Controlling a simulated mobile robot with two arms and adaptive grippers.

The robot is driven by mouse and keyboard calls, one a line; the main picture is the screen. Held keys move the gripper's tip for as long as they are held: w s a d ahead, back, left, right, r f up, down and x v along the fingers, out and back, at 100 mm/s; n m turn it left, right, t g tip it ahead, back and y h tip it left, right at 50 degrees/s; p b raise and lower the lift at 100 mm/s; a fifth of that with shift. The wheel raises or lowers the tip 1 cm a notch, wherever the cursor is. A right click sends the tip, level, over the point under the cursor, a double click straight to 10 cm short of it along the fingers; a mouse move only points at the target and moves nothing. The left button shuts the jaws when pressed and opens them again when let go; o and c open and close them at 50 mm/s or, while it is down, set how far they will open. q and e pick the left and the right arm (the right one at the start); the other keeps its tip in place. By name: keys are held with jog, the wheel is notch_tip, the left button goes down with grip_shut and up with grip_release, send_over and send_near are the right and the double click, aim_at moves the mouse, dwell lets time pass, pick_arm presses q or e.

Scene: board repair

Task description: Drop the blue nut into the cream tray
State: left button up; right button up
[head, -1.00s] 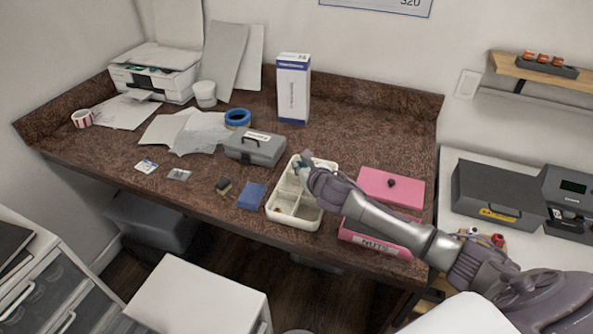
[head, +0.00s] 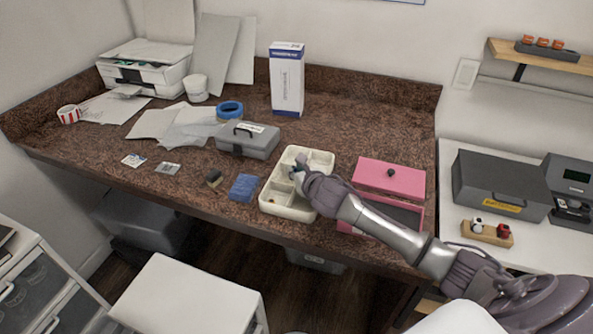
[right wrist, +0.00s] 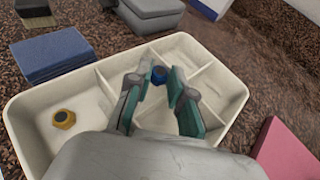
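The cream tray (head: 272,209) with several compartments sits near the front edge of the bench; its rim also shows in the right wrist view (right wrist: 22,133). My right gripper (head: 296,172) is low over the tray. In the right wrist view its two teal fingers (right wrist: 160,78) stand apart. The blue nut (right wrist: 159,74) shows between their tips, over or in a far compartment; I cannot tell its exact height. A yellow nut (right wrist: 64,119) lies in the large compartment at the left. I cannot make out the blue nut in the head view. My left gripper is not in view.
A blue box (head: 243,187) is close to the tray's left side. A grey toolbox (head: 247,140) stands behind it. A pink box (head: 390,178) is at the right, partly behind my right arm. A tall white box (head: 287,80) stands at the back.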

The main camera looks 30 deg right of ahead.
jog(key=o, duration=0.4)
jog(key=shift+o, duration=0.2)
jog(key=v, duration=1.2)
